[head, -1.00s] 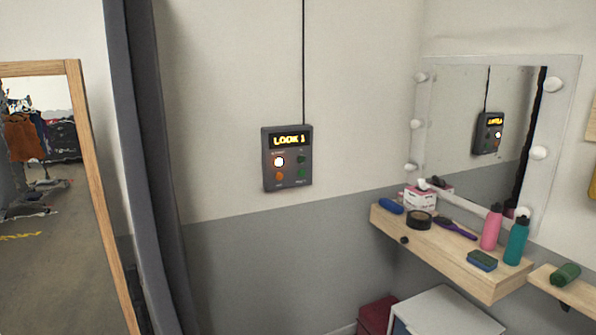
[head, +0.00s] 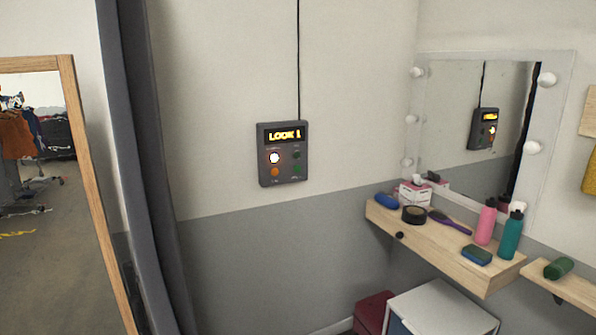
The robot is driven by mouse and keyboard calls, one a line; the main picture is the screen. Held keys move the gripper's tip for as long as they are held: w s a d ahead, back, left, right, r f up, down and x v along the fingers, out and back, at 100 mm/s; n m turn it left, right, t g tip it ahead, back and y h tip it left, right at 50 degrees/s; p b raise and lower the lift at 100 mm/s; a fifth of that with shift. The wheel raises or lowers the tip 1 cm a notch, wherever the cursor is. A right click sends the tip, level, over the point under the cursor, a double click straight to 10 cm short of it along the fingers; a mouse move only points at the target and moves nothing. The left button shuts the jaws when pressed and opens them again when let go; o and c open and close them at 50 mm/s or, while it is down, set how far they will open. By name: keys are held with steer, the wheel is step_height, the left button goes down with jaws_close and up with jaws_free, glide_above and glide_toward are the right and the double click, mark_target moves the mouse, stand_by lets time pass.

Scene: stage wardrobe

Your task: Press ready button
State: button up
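A dark grey control box (head: 283,171) hangs on the wall near the middle of the head view, with a cable running up from it. Its display (head: 285,135) reads "LOOK 1" in yellow letters. Below the display are a lit white button (head: 274,157), an orange button (head: 275,172) and two green buttons, an upper one (head: 296,155) and a lower one (head: 297,168). The small labels are too blurred to read, so I cannot tell which is the ready button. My gripper is not in view.
A wooden shelf (head: 440,253) with bottles, a brush and small items juts out at right under a bulb-framed mirror (head: 480,120). A white cabinet (head: 440,305) stands below. A dark curtain (head: 150,160) and wood-framed mirror (head: 90,190) are at left. The wall around the box is clear.

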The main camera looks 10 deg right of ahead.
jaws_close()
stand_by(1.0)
